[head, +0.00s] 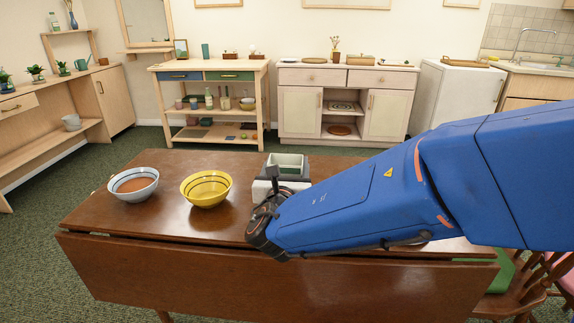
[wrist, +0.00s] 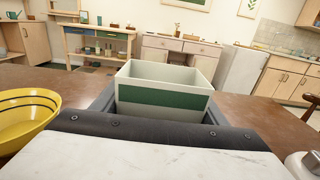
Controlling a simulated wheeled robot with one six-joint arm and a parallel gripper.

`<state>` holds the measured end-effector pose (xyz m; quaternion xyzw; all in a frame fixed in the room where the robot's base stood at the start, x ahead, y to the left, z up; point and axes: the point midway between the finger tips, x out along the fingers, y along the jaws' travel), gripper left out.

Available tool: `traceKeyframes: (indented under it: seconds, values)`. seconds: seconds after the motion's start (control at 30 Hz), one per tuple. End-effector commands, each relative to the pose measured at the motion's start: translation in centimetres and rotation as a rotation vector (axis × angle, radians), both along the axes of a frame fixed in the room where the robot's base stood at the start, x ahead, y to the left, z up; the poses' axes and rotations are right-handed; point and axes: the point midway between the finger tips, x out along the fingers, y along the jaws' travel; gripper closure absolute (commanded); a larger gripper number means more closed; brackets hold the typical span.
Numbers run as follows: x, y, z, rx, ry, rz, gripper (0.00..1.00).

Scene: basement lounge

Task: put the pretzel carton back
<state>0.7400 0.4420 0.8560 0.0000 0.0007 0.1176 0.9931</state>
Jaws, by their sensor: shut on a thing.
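The pretzel carton appears to be the open-topped white box with a green band (wrist: 163,97), upright in the middle of the wrist view. It also shows in the head view (head: 285,160), over the far middle part of the brown table. My gripper (wrist: 160,112) is shut on it, with grey fingers along its left and right sides. In the head view my gripper (head: 281,182) is partly hidden by my blue arm. I see no contents in the carton. Whether its base touches the table is hidden.
A yellow bowl (head: 206,189) stands left of my gripper, with a blue-striped white bowl (head: 134,184) farther left. Beyond the brown table (head: 165,235) are a wooden shelf unit (head: 212,137), a cream cabinet (head: 301,113) and a white fridge (head: 452,98). Green carpet lies between.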

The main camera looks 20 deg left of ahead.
Motion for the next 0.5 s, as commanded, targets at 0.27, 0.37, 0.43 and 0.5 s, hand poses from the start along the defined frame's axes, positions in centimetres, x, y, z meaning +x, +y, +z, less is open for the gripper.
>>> traceKeyframes:
  seconds: [0.27, 0.37, 0.43, 0.5]
  values:
    - [0.01, 0.01, -0.26, 0.000, 0.000, 0.000, 0.15]
    - [0.01, 0.01, -0.26, 0.000, 0.000, 0.000, 0.15]
    - [0.01, 0.01, -0.26, 0.000, 0.000, 0.000, 0.15]
    - [0.00, 0.01, -0.21, 0.000, 0.000, 0.000, 0.15]
